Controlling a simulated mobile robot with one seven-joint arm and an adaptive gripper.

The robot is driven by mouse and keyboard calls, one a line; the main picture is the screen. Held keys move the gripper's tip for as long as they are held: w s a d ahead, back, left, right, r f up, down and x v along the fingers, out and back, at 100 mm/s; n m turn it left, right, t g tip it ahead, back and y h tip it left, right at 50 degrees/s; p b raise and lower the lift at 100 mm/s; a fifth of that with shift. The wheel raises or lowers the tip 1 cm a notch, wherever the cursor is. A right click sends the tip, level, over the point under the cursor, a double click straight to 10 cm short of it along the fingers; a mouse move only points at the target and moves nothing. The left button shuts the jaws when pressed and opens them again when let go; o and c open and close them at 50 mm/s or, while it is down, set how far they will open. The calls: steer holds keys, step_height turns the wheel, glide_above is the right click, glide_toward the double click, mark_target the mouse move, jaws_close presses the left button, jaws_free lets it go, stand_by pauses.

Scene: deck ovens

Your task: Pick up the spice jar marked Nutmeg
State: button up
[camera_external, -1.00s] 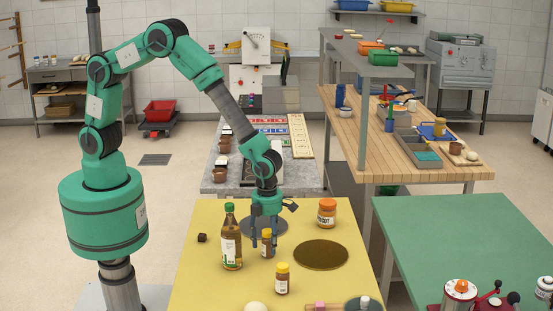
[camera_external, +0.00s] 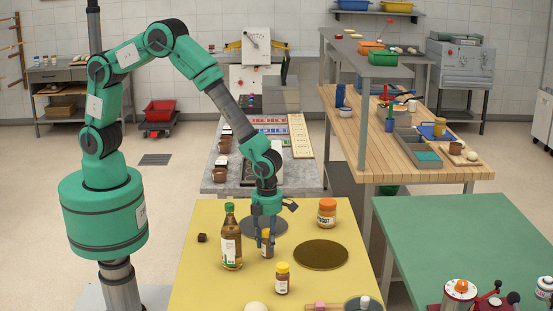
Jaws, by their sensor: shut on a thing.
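A small brown spice jar (camera_external: 267,246) with a yellow-orange cap and a pale label stands upright on the yellow table. My gripper (camera_external: 267,240) points down over it and is shut on it, with its fingers on either side. A second small jar (camera_external: 282,279) with a yellow cap and white label stands upright nearer the front. The writing on both labels is too small to read, so I cannot tell which is Nutmeg.
A tall green-capped bottle (camera_external: 231,237) stands close left of my gripper. An orange-lidded jar (camera_external: 327,213) stands to the right, behind a dark round plate (camera_external: 321,254). The yellow table's (camera_external: 206,278) front left is clear.

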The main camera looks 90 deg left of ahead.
step_height(320, 180, up, 10)
steer(key=shift+p, duration=0.65)
stand_by(0.5)
